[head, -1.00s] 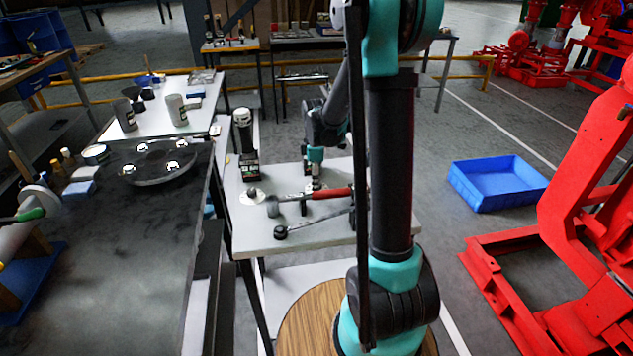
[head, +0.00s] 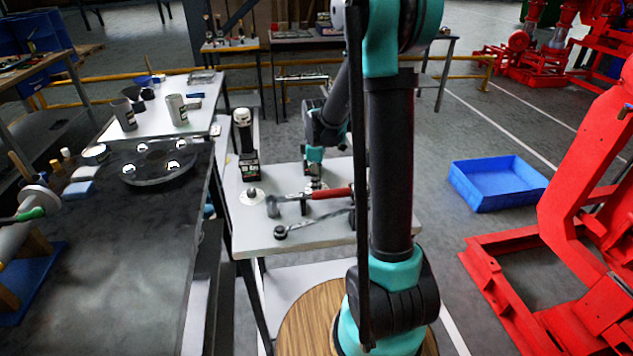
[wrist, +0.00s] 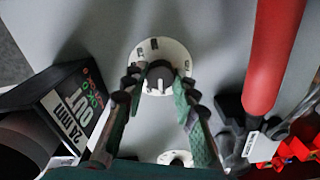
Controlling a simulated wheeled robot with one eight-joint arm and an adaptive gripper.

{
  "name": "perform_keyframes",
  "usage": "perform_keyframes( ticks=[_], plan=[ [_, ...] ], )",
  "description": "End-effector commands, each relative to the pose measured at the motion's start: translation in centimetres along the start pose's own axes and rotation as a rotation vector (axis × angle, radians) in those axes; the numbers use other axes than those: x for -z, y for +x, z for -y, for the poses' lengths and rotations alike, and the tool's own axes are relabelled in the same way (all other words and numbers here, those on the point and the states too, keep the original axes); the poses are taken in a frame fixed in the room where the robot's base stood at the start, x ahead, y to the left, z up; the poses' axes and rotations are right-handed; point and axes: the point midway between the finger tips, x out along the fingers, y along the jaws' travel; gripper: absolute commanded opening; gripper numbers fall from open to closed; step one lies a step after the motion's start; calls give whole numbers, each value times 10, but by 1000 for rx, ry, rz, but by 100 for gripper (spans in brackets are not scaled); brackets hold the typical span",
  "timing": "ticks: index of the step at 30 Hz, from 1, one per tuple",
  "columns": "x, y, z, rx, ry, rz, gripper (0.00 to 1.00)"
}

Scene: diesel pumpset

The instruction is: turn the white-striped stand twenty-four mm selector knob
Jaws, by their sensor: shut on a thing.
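In the wrist view a dark round selector knob (wrist: 160,74) sits in the middle of a white dial plate (wrist: 152,50) with dark marks around its rim. My gripper (wrist: 158,80) has one finger on each side of the knob and is shut on it. The fingers cover parts of the dial's sides. A black block with a white label reading "24 mm" (wrist: 68,118) stands to the left. In the head view my gripper (head: 315,178) is low over the small light table (head: 275,240), where the knob itself is too small to make out clearly.
A red-handled tool (head: 332,193) lies close by; its handle (wrist: 272,55) shows right of my gripper. A second white disc (wrist: 176,157) is partly hidden below. A wrench (head: 310,225) lies in front. A dark upright device (head: 247,150) stands at the table's back left.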

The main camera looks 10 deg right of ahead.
Motion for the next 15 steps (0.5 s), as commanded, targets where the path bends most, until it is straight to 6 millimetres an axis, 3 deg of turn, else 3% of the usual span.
perform_keyframes(
  ticks=[15],
  plan=[
    [0,0,-1,0,458,0,0]
  ],
)
